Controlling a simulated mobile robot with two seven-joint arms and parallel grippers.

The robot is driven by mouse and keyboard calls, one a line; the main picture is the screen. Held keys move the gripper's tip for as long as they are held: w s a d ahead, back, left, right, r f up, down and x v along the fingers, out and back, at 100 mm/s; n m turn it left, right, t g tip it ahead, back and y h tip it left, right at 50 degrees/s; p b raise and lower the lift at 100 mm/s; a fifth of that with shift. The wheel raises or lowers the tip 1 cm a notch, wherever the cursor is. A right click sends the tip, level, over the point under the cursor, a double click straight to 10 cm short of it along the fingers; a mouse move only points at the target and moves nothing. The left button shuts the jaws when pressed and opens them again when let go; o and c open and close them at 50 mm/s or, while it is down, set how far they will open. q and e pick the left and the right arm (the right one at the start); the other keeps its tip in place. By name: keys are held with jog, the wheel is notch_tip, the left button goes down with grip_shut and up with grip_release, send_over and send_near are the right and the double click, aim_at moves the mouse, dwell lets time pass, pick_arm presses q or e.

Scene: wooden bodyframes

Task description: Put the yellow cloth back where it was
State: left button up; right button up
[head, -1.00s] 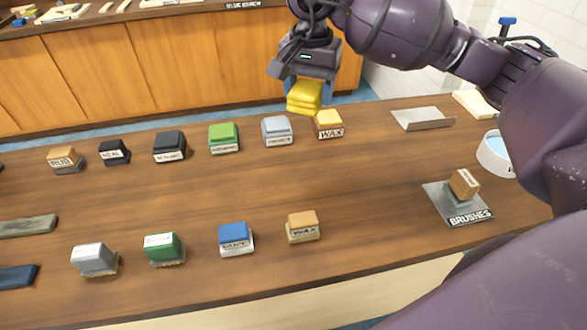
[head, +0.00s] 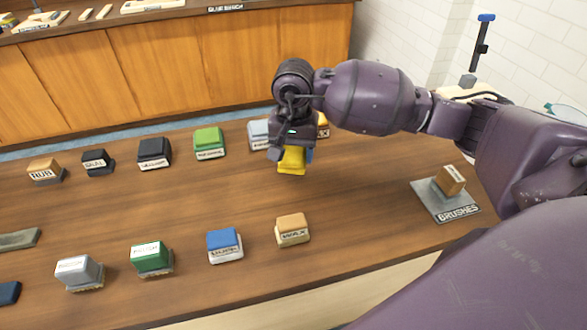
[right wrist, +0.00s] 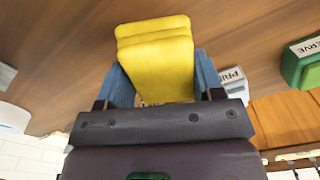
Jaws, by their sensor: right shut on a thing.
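The yellow cloth (head: 292,163) is a folded, layered pad held in my right gripper (head: 293,154), over the wooden table (head: 205,188), between the back and front rows of blocks. In the right wrist view the cloth (right wrist: 155,50) sits between the two blue fingers of the right gripper (right wrist: 160,75), which are shut on it. The gap between cloth and table is hard to judge. A yellow-topped block labelled WAX (head: 323,130) is partly hidden behind my right arm. My left gripper is not in view.
The back row also has a grey block (head: 257,130) beside the gripper and a green one (head: 209,142). Blue (head: 224,244) and orange-tan (head: 292,228) blocks stand in front. A BRUSHES plate (head: 428,198) with a block lies right. The table between is clear.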

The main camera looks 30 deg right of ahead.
aim_at(294, 178)
jog(key=shift+f, duration=2.85)
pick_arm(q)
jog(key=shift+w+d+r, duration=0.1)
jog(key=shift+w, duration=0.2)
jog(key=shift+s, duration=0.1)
pick_arm(e)
jog(key=shift+f, duration=0.2)
jog(key=o, duration=0.9)
jog(key=shift+c, duration=0.2)
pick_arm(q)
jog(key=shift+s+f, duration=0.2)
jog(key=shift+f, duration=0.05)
pick_arm(e)
jog(key=shift+r, duration=0.1)
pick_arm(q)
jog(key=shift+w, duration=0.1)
